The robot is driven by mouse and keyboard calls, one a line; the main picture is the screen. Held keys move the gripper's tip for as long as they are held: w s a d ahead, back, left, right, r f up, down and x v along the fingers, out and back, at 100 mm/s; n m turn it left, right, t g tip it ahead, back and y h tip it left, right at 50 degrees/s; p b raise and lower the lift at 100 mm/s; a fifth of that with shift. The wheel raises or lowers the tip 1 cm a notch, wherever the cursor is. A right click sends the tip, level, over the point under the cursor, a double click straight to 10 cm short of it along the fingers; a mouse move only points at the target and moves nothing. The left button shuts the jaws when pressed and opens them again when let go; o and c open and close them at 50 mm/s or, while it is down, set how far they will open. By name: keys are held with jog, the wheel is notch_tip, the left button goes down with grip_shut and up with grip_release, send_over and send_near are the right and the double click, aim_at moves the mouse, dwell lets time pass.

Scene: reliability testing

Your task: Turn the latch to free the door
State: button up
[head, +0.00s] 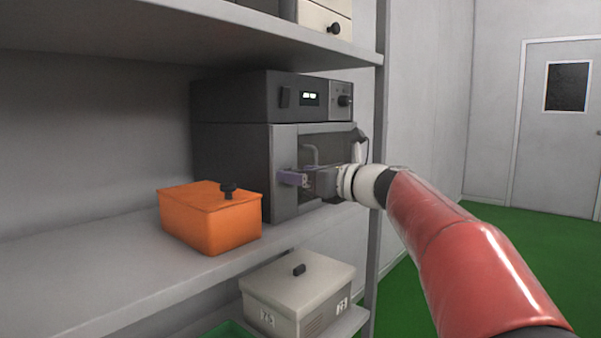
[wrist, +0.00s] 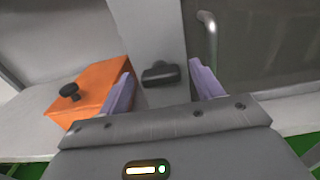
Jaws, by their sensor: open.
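A dark latch (wrist: 160,74) is on the light grey front strip of a dark machine (head: 228,155), left of the door. It lies roughly level in the wrist view. The door (wrist: 262,45) has a dark panel and a curved metal handle (wrist: 208,42), and looks closed against the strip. My gripper (head: 292,178) is open in front of the machine, its purple fingers either side of the latch in the wrist view (wrist: 160,85). I cannot tell whether they touch it. In the head view the latch is hidden by my gripper.
An orange box (head: 205,222) with a black knob sits on the shelf (head: 100,270) left of the machine. A shelf post (head: 376,120) stands to the right. A lidded light box (head: 297,290) is on the shelf below, and another shelf is above.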

jog(key=shift+w+a, duration=0.15)
jog(key=shift+a, duration=0.05)
jog(key=shift+c, duration=0.2)
jog(key=c, duration=0.9)
jog(key=shift+c, duration=0.2)
